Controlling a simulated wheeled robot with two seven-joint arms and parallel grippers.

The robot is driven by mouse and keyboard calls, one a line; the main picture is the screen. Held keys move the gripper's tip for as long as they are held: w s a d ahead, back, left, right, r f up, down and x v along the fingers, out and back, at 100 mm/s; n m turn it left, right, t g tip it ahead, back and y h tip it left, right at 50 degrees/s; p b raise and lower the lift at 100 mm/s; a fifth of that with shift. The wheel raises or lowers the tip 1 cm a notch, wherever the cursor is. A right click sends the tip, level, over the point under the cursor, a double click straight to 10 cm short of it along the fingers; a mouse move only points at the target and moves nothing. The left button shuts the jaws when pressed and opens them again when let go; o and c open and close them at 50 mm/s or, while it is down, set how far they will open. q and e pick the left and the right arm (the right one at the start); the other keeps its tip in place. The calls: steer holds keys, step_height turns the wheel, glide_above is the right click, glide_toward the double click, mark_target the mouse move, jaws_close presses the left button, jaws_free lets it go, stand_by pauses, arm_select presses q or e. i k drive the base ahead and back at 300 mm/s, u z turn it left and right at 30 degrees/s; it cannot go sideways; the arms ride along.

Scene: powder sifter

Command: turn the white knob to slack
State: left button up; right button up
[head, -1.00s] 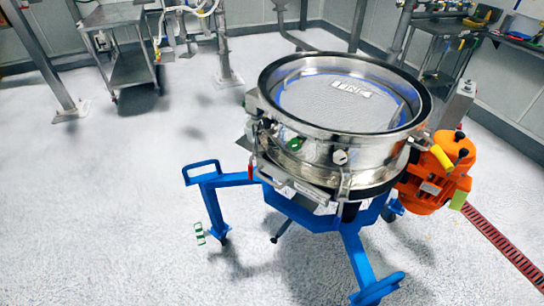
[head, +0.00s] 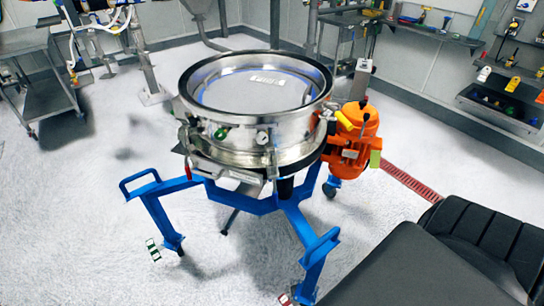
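The round steel sifter (head: 228,133) stands on a blue frame (head: 262,206) in the middle of the head view. A small round white part (head: 262,137) sits on the front of its steel wall; it is too small to tell whether this is the white knob or a gauge. A green round part (head: 220,133) is to its left, and a red-handled part (head: 187,170) hangs lower left. The sifter's top shows a pale mesh inside a dark rim. Neither of my grippers is in view, and nothing is seen touching the sifter.
An orange motor (head: 352,137) is on the sifter's right side. The blue legs spread out at the front and left. A steel cart (head: 45,93) stands at the back left, and a wall shelf with tools (head: 501,103) at the right. Floor is open at left; the lower right is blocked from view.

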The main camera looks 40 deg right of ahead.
mark_target(262, 137)
steer(key=z, duration=0.05)
steer(key=k, duration=1.05)
steer(key=z, duration=1.7)
steer(key=i, duration=0.55)
steer(key=z, duration=0.05)
